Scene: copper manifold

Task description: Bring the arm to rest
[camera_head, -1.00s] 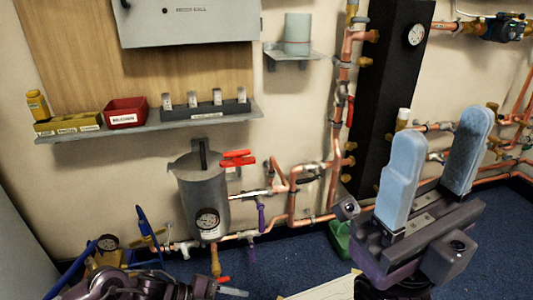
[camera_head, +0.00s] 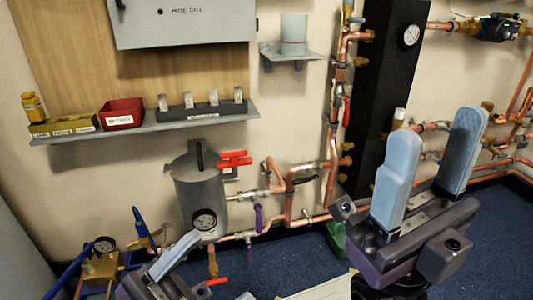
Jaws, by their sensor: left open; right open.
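My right gripper (camera_head: 434,135) is at the right, with its two pale blue fingers pointing up and a wide gap between them. It is open and empty, in front of the copper pipes and the black column, touching nothing that I can see. My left gripper (camera_head: 178,262) is at the bottom left, below the grey pot (camera_head: 203,190) with a gauge. One pale blue finger shows clearly, tilted up to the right; the other is mostly cut off by the bottom edge. It is open, and I see nothing held in it.
A copper manifold (camera_head: 330,165) runs along the wall with red-handled (camera_head: 234,161) and purple-handled (camera_head: 258,218) valves. A brass fitting with a gauge (camera_head: 103,245) and blue hoses stands close left of my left gripper. A shelf (camera_head: 150,127) holds bins.

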